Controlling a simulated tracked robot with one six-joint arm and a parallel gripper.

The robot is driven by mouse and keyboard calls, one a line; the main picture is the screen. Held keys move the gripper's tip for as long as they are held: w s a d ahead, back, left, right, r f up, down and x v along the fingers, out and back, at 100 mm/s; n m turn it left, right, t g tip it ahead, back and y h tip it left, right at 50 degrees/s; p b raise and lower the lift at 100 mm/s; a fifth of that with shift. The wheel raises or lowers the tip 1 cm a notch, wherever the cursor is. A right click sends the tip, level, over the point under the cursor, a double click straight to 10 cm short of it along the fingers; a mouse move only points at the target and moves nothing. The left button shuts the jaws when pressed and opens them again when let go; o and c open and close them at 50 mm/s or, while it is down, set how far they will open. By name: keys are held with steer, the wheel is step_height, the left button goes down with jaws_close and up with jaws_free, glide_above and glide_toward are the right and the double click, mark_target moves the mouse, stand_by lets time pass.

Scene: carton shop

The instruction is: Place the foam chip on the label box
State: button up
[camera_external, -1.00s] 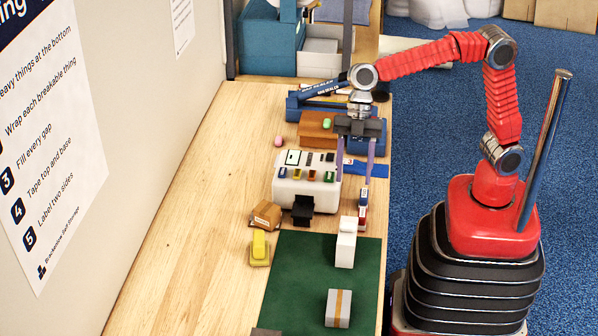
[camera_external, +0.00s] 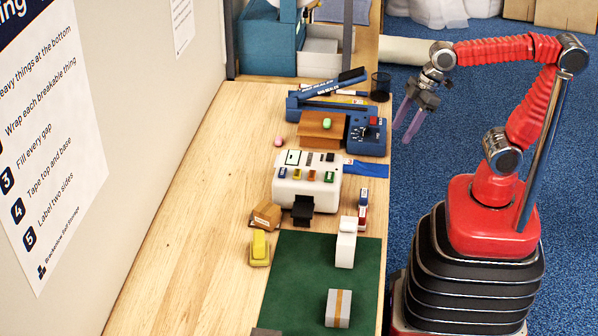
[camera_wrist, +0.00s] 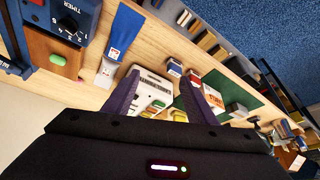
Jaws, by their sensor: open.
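A small green rounded piece (camera_external: 327,123), which looks like the foam chip, lies on top of a brown box (camera_external: 309,133) at the back of the bench. They also show in the wrist view, the green piece (camera_wrist: 57,59) on the brown box (camera_wrist: 40,45) at upper left. No writing on this box is readable, so I cannot be sure it is the label box. A similar pink piece (camera_external: 278,140) lies on the bench left of it. My gripper (camera_external: 402,134) is open and empty, tilted, off the bench's right edge and apart from both pieces.
A blue device with a timer dial (camera_external: 368,136) stands right of the brown box. A white machine with small coloured blocks (camera_external: 306,183) stands in front. A dark cup (camera_external: 380,86) is at the back right. A green mat (camera_external: 300,275) lies nearer, holding white and grey boxes. Bench left is clear.

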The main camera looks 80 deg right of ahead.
steer(key=s+d+f+m+t+h, duration=0.1)
steer(key=s+d+f+m+h, duration=0.1)
steer(key=s+d+m, duration=0.3)
steer(key=shift+s+d+f, duration=0.75)
steer(key=shift+d, duration=0.1)
